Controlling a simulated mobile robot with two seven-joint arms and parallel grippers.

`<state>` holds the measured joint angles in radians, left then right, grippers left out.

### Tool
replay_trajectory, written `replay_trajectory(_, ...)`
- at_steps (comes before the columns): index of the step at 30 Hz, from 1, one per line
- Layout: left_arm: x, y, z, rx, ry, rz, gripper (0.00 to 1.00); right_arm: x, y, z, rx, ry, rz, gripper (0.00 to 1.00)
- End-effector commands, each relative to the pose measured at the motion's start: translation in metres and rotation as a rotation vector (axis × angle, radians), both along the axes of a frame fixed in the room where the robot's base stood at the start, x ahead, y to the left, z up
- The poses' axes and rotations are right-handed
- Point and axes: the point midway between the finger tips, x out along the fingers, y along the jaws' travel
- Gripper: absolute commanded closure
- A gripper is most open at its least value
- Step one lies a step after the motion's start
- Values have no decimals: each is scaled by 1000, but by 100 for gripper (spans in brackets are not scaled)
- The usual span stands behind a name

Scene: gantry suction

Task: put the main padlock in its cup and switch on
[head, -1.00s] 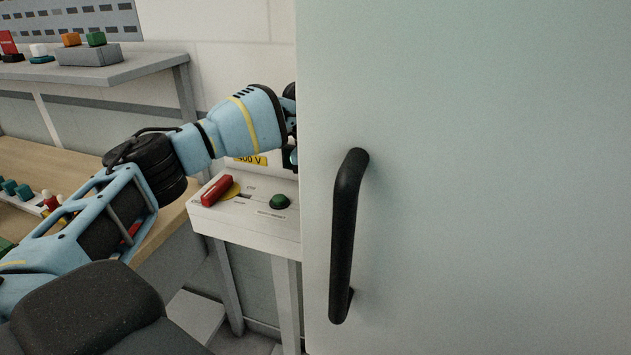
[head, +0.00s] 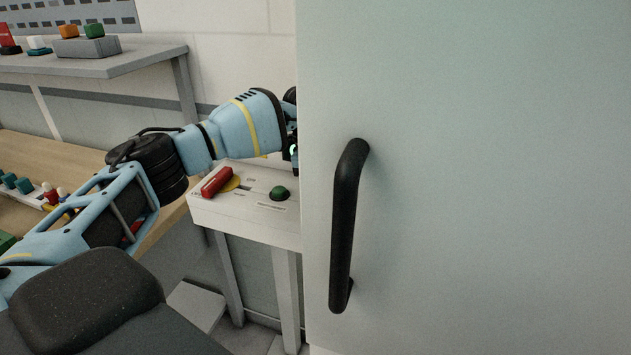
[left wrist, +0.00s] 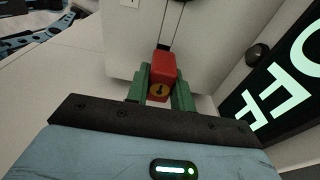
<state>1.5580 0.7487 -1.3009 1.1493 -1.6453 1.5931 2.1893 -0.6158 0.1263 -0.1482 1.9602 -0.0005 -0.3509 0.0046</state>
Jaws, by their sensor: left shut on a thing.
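The main padlock is taken to be the red padlock (left wrist: 162,72) with a yellow keyhole disc in the left wrist view. My left gripper (left wrist: 161,84) has its green fingers shut on the padlock's sides. The shackle rises from it toward a dark part at the top edge; whether it hooks onto anything I cannot tell. In the head view my left gripper (head: 292,152) is mostly hidden behind a large pale panel. A red lever (head: 216,181) on a yellow disc and a green button (head: 279,193) sit on a white box. No cup is identifiable.
The pale panel (head: 480,180) with a black handle (head: 345,225) fills the right of the head view. A glowing OFF sign (left wrist: 285,85) stands at right in the wrist view. A grey shelf (head: 130,60) and wooden bench (head: 85,150) lie left.

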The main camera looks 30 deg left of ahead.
Motion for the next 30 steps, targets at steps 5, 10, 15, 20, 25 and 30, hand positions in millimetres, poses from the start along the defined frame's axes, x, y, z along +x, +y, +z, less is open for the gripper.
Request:
replay_trajectory(5, 0, 0, -6, 0, 0, 0, 100, 0, 0, -1, 1, 1, -1, 64)
replay_trajectory(10, 0, 0, -12, 0, -1, 0, 100, 0, 1, -1, 1, 2, -1, 64)
replay_trajectory(15, 0, 0, -15, 0, -2, 0, 70, 0, 1, -1, 1, 2, -1, 64)
replay_trajectory(20, 0, 0, -15, 0, -1, 0, 51, 0, 1, -1, 1, 2, -1, 64)
replay_trajectory(25, 0, 0, -15, 0, -1, 0, 51, 0, 1, -1, 1, 2, -1, 64)
replay_trajectory(30, 0, 1, -11, 0, -2, 0, 51, 0, 1, 0, 1, 1, -1, 64)
